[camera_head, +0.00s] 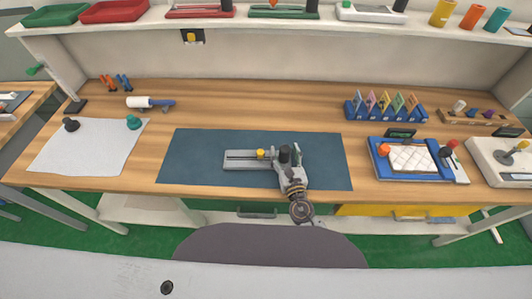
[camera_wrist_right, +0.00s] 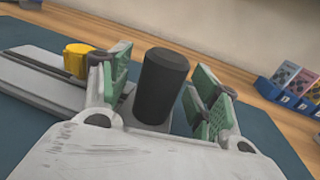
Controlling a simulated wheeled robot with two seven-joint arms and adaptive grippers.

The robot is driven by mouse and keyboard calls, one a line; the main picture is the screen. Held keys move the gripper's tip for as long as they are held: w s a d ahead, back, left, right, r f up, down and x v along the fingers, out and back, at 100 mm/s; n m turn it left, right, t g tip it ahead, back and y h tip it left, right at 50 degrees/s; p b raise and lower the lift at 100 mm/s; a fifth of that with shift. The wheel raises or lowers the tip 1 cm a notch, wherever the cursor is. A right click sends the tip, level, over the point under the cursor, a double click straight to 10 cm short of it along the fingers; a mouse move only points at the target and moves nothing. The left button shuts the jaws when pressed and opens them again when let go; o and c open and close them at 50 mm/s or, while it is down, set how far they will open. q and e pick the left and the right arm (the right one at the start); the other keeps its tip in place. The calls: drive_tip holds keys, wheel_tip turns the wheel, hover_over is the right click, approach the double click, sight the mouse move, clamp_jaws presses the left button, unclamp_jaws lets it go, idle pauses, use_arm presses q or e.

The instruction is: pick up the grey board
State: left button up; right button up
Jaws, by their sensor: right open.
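A grey board (camera_head: 240,159) with a slotted track lies on the dark blue mat in the head view. It carries a yellow knob (camera_head: 261,153) and an upright black cylindrical handle (camera_head: 285,151) at its right end. My right gripper (camera_head: 289,166) is open at that right end. In the right wrist view, the black handle (camera_wrist_right: 163,85) stands between the green-padded fingers of my right gripper (camera_wrist_right: 158,92), with gaps visible on both sides. The grey board (camera_wrist_right: 40,84) and yellow knob (camera_wrist_right: 76,60) show at the left there. My left gripper is out of view.
The dark blue mat (camera_head: 200,155) has free room around the board. A white cloth (camera_head: 88,145) lies left, near a white roller (camera_head: 140,102). A blue tray (camera_head: 378,172) with a quilted pad and a rack of coloured cards (camera_head: 385,107) stand right. A shelf (camera_head: 300,18) runs along the back.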

drive_tip(key=shift+w, duration=0.35)
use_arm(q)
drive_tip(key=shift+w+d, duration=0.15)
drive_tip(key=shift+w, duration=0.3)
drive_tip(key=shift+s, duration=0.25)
use_arm(e)
drive_tip(key=shift+s+a, duration=0.1)
drive_tip(key=shift+s, duration=0.05)
drive_tip(key=shift+c, duration=0.2)
drive_tip(key=c, duration=1.2)
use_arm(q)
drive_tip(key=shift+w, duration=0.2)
use_arm(e)
drive_tip(key=shift+r, duration=0.1)
clamp_jaws()
drive_tip(key=shift+r, duration=0.1)
wheel_tip(320, 180, up, 7)
drive_tip(key=p, duration=0.3)
drive_tip(key=shift+r+p, duration=0.15)
drive_tip(key=shift+p, duration=0.25)
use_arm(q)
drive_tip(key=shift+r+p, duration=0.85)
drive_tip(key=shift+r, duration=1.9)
use_arm(e)
drive_tip(key=shift+r, duration=1.25)
